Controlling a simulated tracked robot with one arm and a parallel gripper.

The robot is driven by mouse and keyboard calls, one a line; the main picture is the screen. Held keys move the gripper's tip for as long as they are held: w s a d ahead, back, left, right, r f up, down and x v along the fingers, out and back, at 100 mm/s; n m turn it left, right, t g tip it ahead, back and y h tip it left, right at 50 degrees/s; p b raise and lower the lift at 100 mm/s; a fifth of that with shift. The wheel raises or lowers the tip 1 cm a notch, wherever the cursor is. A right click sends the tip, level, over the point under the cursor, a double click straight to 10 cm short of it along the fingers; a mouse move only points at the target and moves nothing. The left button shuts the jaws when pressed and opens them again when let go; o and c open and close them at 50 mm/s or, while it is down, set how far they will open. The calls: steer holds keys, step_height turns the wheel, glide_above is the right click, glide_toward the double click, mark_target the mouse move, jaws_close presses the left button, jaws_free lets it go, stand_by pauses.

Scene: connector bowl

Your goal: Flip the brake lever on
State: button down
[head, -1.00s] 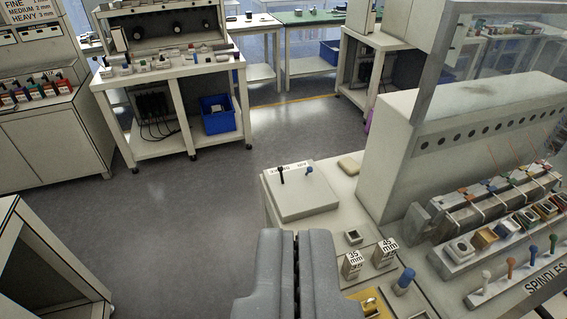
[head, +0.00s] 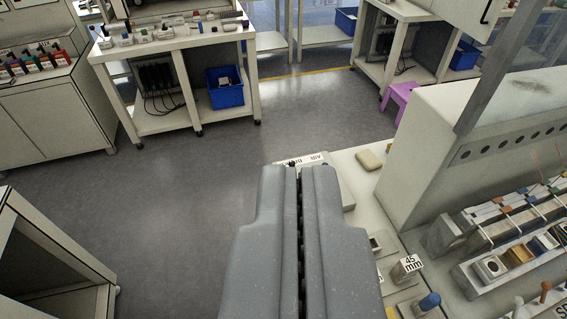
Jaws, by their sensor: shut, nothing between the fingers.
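My gripper (head: 298,172) is shut and empty, its two grey fingers side by side with a narrow dark gap between them. It reaches up the middle of the head view over a pale control box (head: 341,186) on the machine's bench. The fingers hide most of the box. A small dark tip (head: 291,163) shows just beyond the fingertips, probably the top of the box's black lever. The box's blue-topped lever is hidden. The lettering along its far edge is too small to read surely. I cannot tell which lever is the brake, or whether the fingers touch one.
A beige block (head: 369,159) lies beyond the box. The large machine housing (head: 440,150) rises at right. Open floor (head: 180,210) lies to the left.

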steer(key=w+d+f+n+g+h, duration=0.2)
steer(key=w+f+n+h, duration=0.15)
steer(key=w+f, duration=0.95)
steer(key=w+d+f+n+g+h, duration=0.1)
steer(key=w+d+f+n+h, duration=0.3)
steer(key=w+f, duration=0.9)
steer(key=w+a+f+n, duration=0.2)
steer(key=w+a+f, duration=0.3)
steer(key=f, duration=0.3)
steer(key=w+a+f+n+t+y, duration=0.1)
steer(key=w+a+f+n, duration=0.2)
steer(key=w+a+f, duration=0.2)
steer(key=w+a+f+n+t+y, duration=0.1)
steer(key=w+a+f+n, duration=0.2)
steer(key=f, duration=0.9)
steer(key=w+a, duration=0.2)
steer(key=w, duration=0.1)
steer(key=shift+w, duration=0.4)
steer(key=shift+a+n, duration=0.1)
steer(key=shift+n, duration=0.15)
